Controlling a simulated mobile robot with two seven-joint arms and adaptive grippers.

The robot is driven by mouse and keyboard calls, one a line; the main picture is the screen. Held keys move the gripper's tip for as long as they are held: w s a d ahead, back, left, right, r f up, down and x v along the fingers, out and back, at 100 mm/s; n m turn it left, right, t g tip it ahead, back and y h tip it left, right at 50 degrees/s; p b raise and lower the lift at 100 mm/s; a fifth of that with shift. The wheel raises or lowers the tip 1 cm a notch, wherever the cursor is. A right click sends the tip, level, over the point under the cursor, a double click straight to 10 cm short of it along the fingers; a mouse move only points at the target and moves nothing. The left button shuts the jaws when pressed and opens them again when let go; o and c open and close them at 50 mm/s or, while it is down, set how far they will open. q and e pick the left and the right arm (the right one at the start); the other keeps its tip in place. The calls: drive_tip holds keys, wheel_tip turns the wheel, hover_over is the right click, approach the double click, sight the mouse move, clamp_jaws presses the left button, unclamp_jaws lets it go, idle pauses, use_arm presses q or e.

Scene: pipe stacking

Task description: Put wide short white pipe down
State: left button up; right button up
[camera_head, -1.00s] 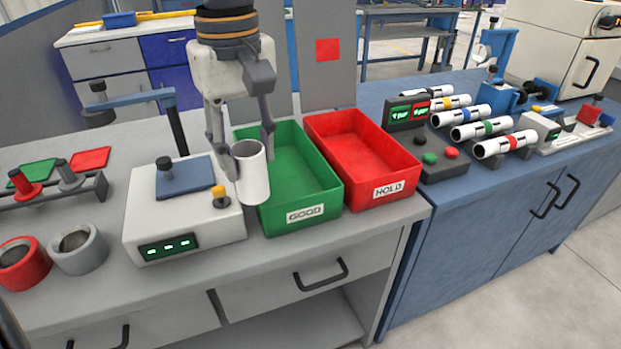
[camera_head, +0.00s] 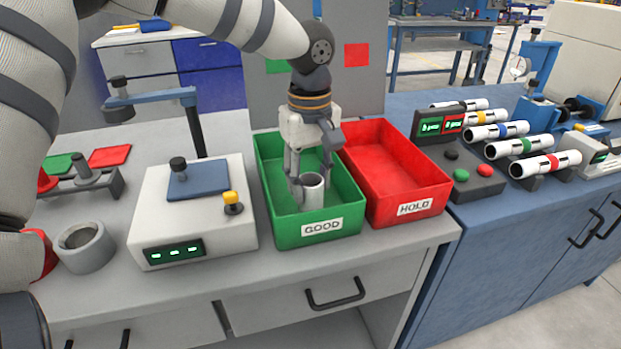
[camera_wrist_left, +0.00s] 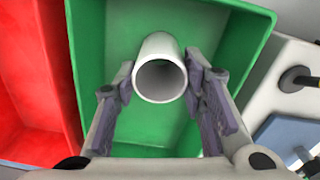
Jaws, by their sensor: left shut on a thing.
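The wide short white pipe (camera_head: 312,192) is inside the green GOOD bin (camera_head: 350,222), towards its front wall. My left gripper (camera_head: 310,186) reaches down into the bin and is shut on the pipe. In the left wrist view the pipe (camera_wrist_left: 159,68) stands between the two fingers (camera_wrist_left: 160,85), its round open end facing the camera. The green bin's floor (camera_wrist_left: 105,45) shows around it. I cannot tell whether the pipe's lower end touches the floor. My right gripper is not in view.
The red HOLD bin (camera_head: 435,195) stands right beside the green one. A white device with a blue plate (camera_head: 195,222) stands to the left. Several banded pipes (camera_head: 545,165) lie on the blue bench at right. A grey ring (camera_head: 84,248) sits at left.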

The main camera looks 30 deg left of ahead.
use_arm(q)
drive_tip(key=shift+f, duration=0.1)
drive_tip(key=o, duration=1.2)
drive_tip(key=shift+f, duration=0.1)
drive_tip(key=shift+o, duration=0.2)
wheel_tip(320, 180, up, 12)
drive_tip(key=shift+r, duration=0.2)
drive_tip(key=shift+f, duration=0.1)
